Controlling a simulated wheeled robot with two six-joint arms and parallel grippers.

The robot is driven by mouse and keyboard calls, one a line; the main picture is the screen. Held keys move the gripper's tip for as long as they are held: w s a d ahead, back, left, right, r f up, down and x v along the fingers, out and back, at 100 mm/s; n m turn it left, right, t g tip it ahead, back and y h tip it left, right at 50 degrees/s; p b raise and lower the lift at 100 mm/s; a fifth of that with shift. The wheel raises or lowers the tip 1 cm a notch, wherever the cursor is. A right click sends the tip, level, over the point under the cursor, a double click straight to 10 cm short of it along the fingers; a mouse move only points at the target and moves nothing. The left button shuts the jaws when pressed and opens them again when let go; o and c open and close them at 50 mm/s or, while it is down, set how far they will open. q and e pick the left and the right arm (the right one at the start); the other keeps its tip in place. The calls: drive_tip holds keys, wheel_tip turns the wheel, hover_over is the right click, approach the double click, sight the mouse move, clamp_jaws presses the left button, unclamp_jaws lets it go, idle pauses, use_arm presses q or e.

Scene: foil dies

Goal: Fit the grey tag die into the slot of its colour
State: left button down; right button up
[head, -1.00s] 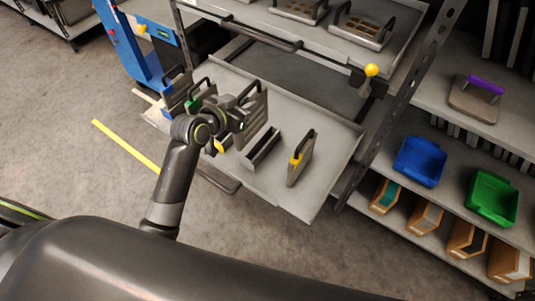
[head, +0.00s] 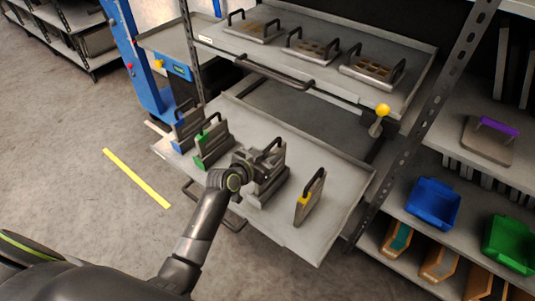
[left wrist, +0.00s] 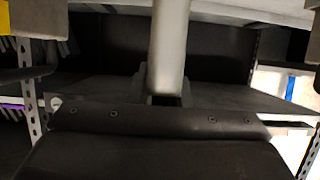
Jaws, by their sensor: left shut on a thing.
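My left gripper (head: 254,160) is shut on the black handle of the grey tag die (head: 277,157) in the head view. The die is upright over a grey holder (head: 268,190) on the lower shelf tray, between the green tag die (head: 212,143) and the yellow tag die (head: 311,198). My gripper and wrist hide part of the die and holder. I cannot tell whether the die is down in the slot or just above it. A dark plate with screws (left wrist: 165,125) fills the lower part of the left wrist view. My right gripper is not in view.
A blue tag die (head: 187,125) stands at the tray's left end. The upper shelf (head: 400,55) holds several dies with handles, above and behind. A yellow knob (head: 382,110) sticks out at its right end. The tray (head: 335,165) is bare at the back right.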

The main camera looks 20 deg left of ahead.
sight(279, 165)
use_arm(q)
wheel_tip(279, 165, down, 3)
drive_tip(key=shift+w+r+b, duration=0.1)
drive_tip(key=shift+b, duration=0.2)
drive_tip(key=shift+f, duration=0.2)
drive_tip(key=c, duration=1.5)
unclamp_jaws()
drive_tip(key=shift+f, duration=0.15)
drive_tip(key=shift+c, duration=0.2)
drive_tip(key=shift+o, duration=1.1)
drive_tip(key=shift+s, duration=0.2)
